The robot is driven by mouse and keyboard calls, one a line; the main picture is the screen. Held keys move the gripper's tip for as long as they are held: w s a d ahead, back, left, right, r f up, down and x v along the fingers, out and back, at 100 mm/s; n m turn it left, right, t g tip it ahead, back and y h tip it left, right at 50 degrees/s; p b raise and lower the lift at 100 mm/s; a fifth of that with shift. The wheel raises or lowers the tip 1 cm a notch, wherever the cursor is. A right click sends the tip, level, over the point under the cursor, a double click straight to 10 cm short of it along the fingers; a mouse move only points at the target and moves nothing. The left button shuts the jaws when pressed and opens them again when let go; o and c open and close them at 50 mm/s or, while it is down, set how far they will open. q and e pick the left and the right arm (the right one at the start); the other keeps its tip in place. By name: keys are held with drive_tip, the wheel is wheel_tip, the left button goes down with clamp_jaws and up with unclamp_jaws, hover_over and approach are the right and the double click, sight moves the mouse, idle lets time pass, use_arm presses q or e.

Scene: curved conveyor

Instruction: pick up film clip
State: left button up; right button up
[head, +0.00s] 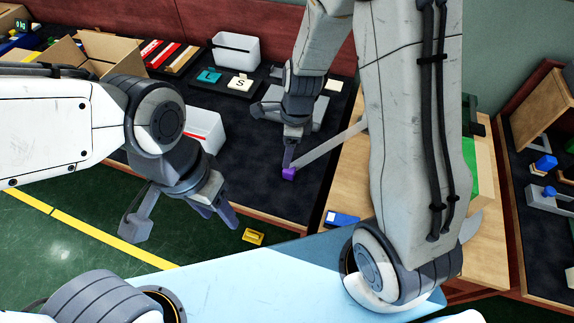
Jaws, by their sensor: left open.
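No object in view can be named for certain as the film clip. A small yellow piece with a dark slot (253,237) lies low on the green floor, just right of my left gripper. My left gripper (225,215) is open and points down; nothing shows between its fingers. It is apart from the yellow piece in the picture. My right gripper (289,158) is over the dark table mat, its fingers seen edge-on. A small purple block (288,174) shows at its fingertips; whether it is held is unclear.
A dark-topped table (250,180) holds a white bin (236,50), a teal tile (209,76), a white letter tile (240,82) and another white bin (205,128). A cardboard box (90,50) is at the back left. A wooden surface (345,190) is right of the mat.

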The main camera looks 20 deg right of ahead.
sight(289, 170)
drive_tip(key=d+f+m, duration=0.1)
drive_tip(key=w+d+f+m, duration=0.1)
drive_tip(key=m, duration=0.1)
drive_tip(key=shift+w+f, duration=0.1)
drive_tip(key=shift+f, duration=0.15)
drive_tip(key=f+b, duration=0.1)
drive_tip(key=f, duration=0.1)
drive_tip(key=f+b, duration=0.1)
drive_tip(key=f, duration=0.2)
drive_tip(key=shift+w+a, duration=0.1)
drive_tip(key=shift+w, duration=0.1)
drive_tip(key=shift+w+a+f+b, duration=0.1)
drive_tip(key=shift+a+f+b, duration=0.1)
drive_tip(key=shift+f+b, duration=0.85)
drive_tip(key=shift+w+a+f+b, duration=0.1)
drive_tip(key=shift+a+f+b, duration=0.15)
drive_tip(key=shift+f, duration=1.4)
clamp_jaws()
